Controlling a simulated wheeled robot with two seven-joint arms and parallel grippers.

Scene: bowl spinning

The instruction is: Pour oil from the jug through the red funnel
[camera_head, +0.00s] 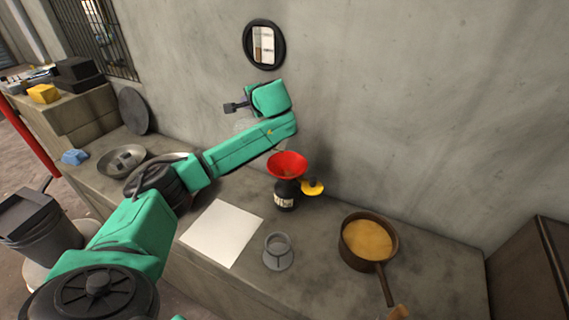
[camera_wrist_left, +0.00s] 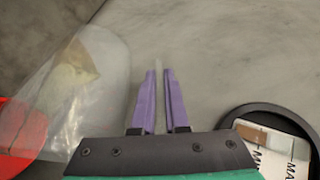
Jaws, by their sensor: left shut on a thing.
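The red funnel (camera_head: 287,165) sits upright in the mouth of a dark bottle with a pale label (camera_head: 284,194) on the bench. Its red edge also shows at the far left of the left wrist view (camera_wrist_left: 14,140). My left gripper (camera_head: 230,107) is up near the wall, above and left of the funnel, pointing left. In the left wrist view its purple fingers (camera_wrist_left: 156,100) are shut on a thin clear part, seemingly the jug's handle. The clear jug (camera_wrist_left: 82,92) is beside the fingers, with a yellowish patch showing in it. In the head view it is faint below the gripper (camera_head: 243,126).
A brown pan with yellow contents (camera_head: 367,240), a small grey vessel (camera_head: 278,252) and a white sheet (camera_head: 222,232) lie on the bench. A yellow disc (camera_head: 313,187) is beside the bottle.

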